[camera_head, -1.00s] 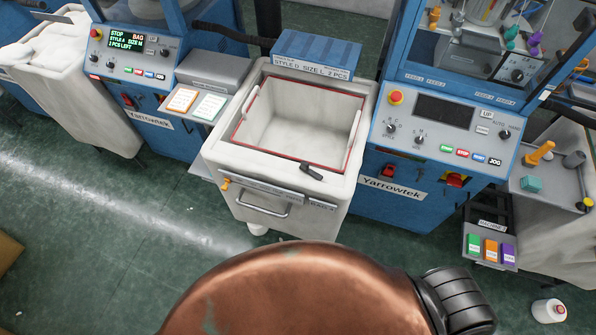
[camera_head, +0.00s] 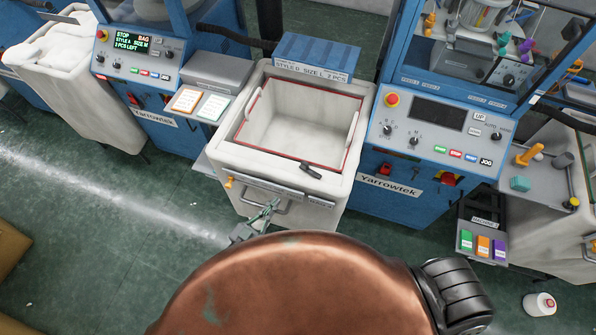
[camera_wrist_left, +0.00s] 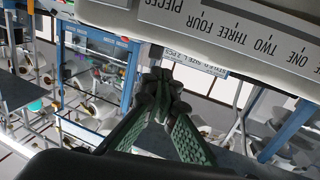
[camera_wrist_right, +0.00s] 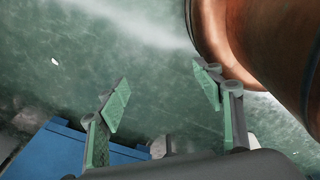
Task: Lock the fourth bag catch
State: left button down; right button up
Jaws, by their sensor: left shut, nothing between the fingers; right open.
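The white bag bin (camera_head: 225,160) stands in the middle of the head view, with a red-edged open liner (camera_head: 262,125). A black lever-like part (camera_head: 311,171) lies on its front rim; I cannot tell whether it is the fourth catch or whether it is locked. A small orange part (camera_head: 229,183) is at the bin's front left corner. My left gripper (camera_head: 270,208) is shut and empty, in front of the bin by its metal handle (camera_head: 252,204). In the left wrist view, its closed fingers (camera_wrist_left: 162,88) are near the upside-down piece-count strip (camera_wrist_left: 235,30). My right gripper (camera_wrist_right: 163,80) is open and empty over the floor.
Blue machines stand on both sides of the bin, with a control panel (camera_head: 440,130) on the right. A blue box (camera_head: 318,56) sits behind the bin. Two cards (camera_head: 200,103) lie to its left. A white spool (camera_head: 539,304) is on the floor at right.

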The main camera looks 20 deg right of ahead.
pick_arm(q)
jog(key=r, duration=0.1)
jog(key=p, duration=0.1)
send_near(303, 166)
jog(key=x, duration=0.7)
jog(key=shift+s+d+f, duration=0.1)
jog(key=shift+s+f, duration=0.05)
pick_arm(e)
jog(key=shift+w+r, duration=0.7)
jog(key=shift+r, duration=0.05)
pick_arm(q)
jog(key=shift+h, duration=0.3)
pick_arm(e)
jog(key=shift+r, duration=0.1)
